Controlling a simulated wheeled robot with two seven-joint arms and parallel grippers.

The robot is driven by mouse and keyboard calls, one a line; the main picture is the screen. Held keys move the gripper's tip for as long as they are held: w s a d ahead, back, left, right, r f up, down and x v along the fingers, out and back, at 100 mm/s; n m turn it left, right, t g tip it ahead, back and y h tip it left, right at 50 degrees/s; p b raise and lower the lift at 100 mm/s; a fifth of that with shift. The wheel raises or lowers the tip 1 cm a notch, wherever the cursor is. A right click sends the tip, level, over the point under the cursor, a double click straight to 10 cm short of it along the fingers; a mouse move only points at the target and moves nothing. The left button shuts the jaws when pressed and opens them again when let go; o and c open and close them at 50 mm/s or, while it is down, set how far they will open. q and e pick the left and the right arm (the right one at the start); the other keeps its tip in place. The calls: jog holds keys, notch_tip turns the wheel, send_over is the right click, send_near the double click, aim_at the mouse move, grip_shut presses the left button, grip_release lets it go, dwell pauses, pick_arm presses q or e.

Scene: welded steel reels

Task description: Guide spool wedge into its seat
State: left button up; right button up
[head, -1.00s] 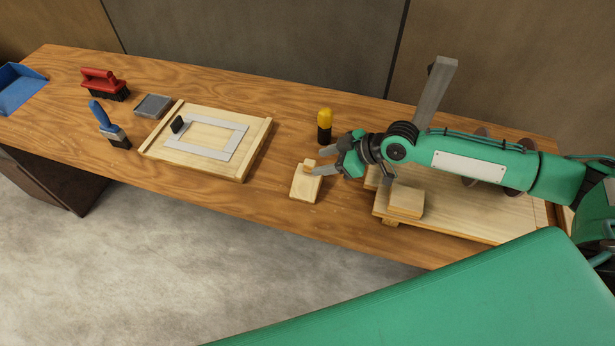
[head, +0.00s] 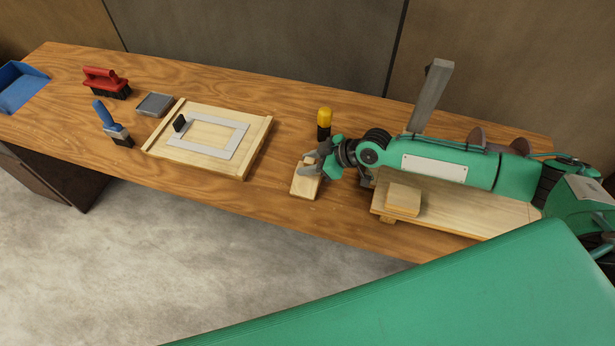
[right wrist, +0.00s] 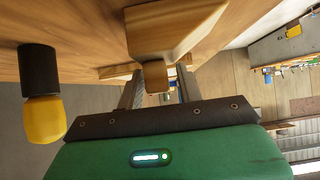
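The spool wedge, a pale wooden block with a small knob, appears to be the block (head: 305,187) on the table left of the wooden fixture. It fills the upper middle of the right wrist view (right wrist: 170,30). My right gripper (head: 312,163) is open at its knob; in the wrist view (right wrist: 157,88) the fingers stand either side of the knob, with gaps showing. The wooden fixture (head: 470,205) carries a small block (head: 403,199). Reel discs (head: 476,138) show partly behind my right arm. I cannot make out the seat. My left gripper is out of view.
A yellow-topped black bottle (head: 324,122) stands just behind the wedge, and left in the wrist view (right wrist: 42,95). A grey upright bar (head: 431,95) rises behind my arm. A wooden board with a grey frame (head: 180,156), brushes and a blue tray (head: 18,88) lie left.

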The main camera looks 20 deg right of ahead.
jog(key=c, duration=0.4)
jog(key=shift+o, duration=0.2)
jog(key=shift+r, duration=0.25)
grip_shut()
notch_tip(320, 180, up, 20)
jog(key=b, duration=0.3)
jog(key=shift+f, duration=0.25)
